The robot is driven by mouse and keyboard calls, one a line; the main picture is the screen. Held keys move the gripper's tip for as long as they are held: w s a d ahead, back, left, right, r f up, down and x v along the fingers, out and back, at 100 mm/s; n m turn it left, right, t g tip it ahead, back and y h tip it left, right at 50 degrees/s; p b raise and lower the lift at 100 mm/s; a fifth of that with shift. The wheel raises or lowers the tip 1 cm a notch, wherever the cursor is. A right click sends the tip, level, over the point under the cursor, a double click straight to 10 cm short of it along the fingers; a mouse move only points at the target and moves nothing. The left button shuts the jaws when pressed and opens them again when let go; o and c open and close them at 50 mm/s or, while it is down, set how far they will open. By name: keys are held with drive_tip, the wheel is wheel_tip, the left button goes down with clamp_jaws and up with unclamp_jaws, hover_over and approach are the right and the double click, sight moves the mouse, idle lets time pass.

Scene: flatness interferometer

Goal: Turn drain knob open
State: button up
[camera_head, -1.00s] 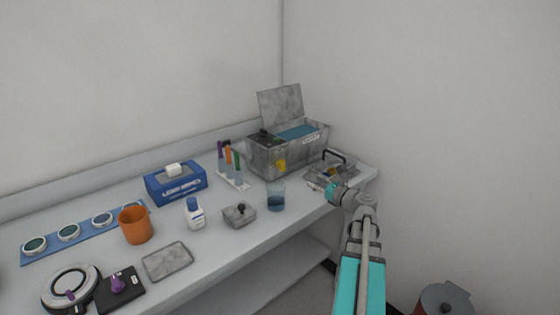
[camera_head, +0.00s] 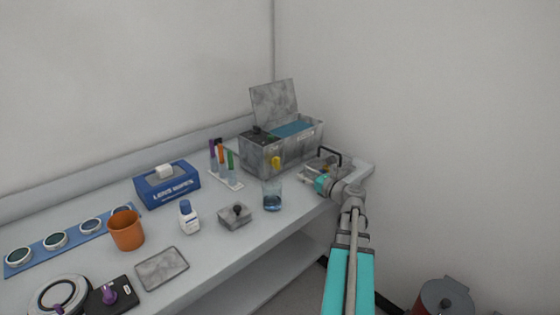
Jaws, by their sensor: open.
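The yellow drain knob (camera_head: 276,162) is on the front face of the grey metal bath (camera_head: 255,160) at the back right of the bench. The bath's lid (camera_head: 275,104) stands open and blue liquid shows inside. My gripper (camera_head: 307,176) is open, a short way right of and slightly below the knob, apart from it. Its fingertips are small and overlap the view of a metal tray or basket with a black handle (camera_head: 331,151). The knob's exact angle is too small to tell.
A glass of blue liquid (camera_head: 272,195) stands below the knob, near the bench's front edge. A rack of coloured tubes (camera_head: 232,184) is left of the bath.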

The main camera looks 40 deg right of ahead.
sight(279, 160)
drive_tip(key=w, duration=0.9)
drive_tip(key=w+a, duration=0.1)
drive_tip(key=w, duration=0.3)
drive_tip(key=shift+w, duration=0.2)
clamp_jaws()
